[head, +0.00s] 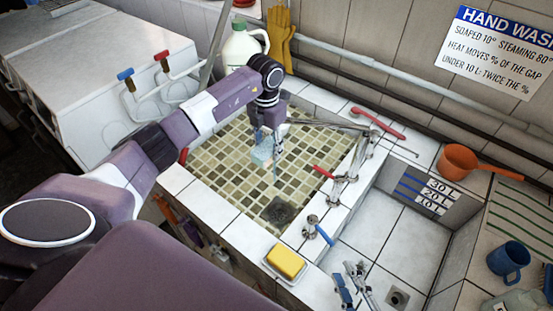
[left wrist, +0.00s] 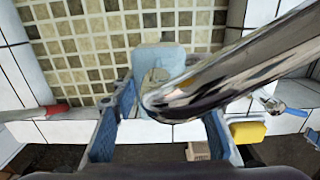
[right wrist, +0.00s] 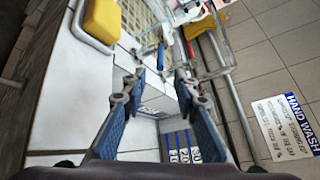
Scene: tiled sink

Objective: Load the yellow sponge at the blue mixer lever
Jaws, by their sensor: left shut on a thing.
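The yellow sponge (head: 286,261) lies on a white dish on the sink's front ledge; it also shows in the left wrist view (left wrist: 248,131) and right wrist view (right wrist: 103,19). The blue mixer lever (head: 324,236) sticks out from a chrome valve just behind the sponge. My left gripper (head: 267,140) is over the tiled basin at the chrome spout's end, shut on a pale blue block (head: 262,156). The spout (left wrist: 225,80) hides part of that block in the left wrist view. My right gripper (right wrist: 160,82) is open and empty, low at the front, right of the sponge.
A red lever (head: 325,172) and the chrome spout stand along the basin's right ledge. An orange dipper (head: 465,160) and a blue mug (head: 508,261) are at the right. A white jug (head: 243,45) stands behind. The tiled basin floor is mostly clear.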

